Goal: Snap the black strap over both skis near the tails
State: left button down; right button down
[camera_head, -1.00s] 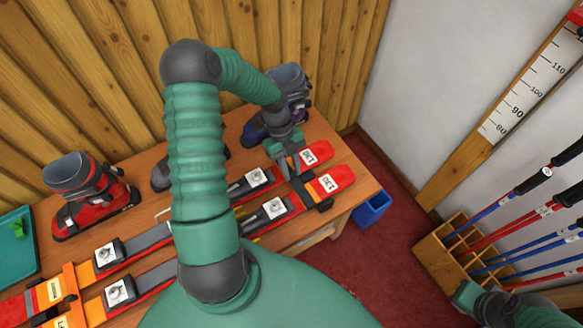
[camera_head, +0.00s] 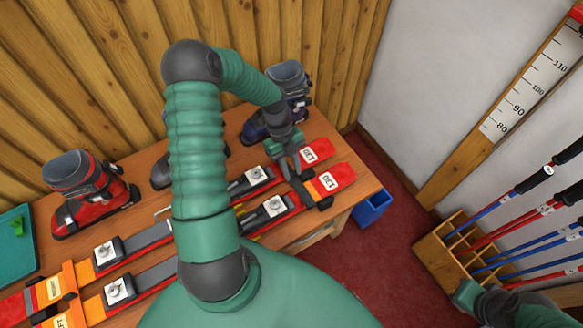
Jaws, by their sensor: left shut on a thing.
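Two skis lie side by side across the wooden bench. Their red ends marked 130 show at the right, the far ski's (camera_head: 318,150) and the near ski's (camera_head: 336,179). A black strap (camera_head: 305,193) lies across the skis close to these ends, with a dark block at its near end by the near ski's edge. My left gripper (camera_head: 291,165) points down over the far ski and is shut on the black strap. Whether the strap is fastened cannot be told. My left arm covers the middle of the skis.
An orange strap (camera_head: 69,281) crosses the skis at the left. A red boot (camera_head: 92,200) and a dark blue boot (camera_head: 288,82) stand behind the skis. A teal tray (camera_head: 14,262) lies at the left. A blue bin (camera_head: 372,209) and a pole rack (camera_head: 432,255) are off the bench's right side.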

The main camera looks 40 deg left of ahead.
pick_arm(q)
jog(key=shift+f+b, duration=0.7)
jog(key=shift+f, duration=0.6)
jog(key=c, duration=0.6)
grip_release()
notch_tip(320, 180, up, 10)
jog(key=p, duration=0.9)
dwell(0.4)
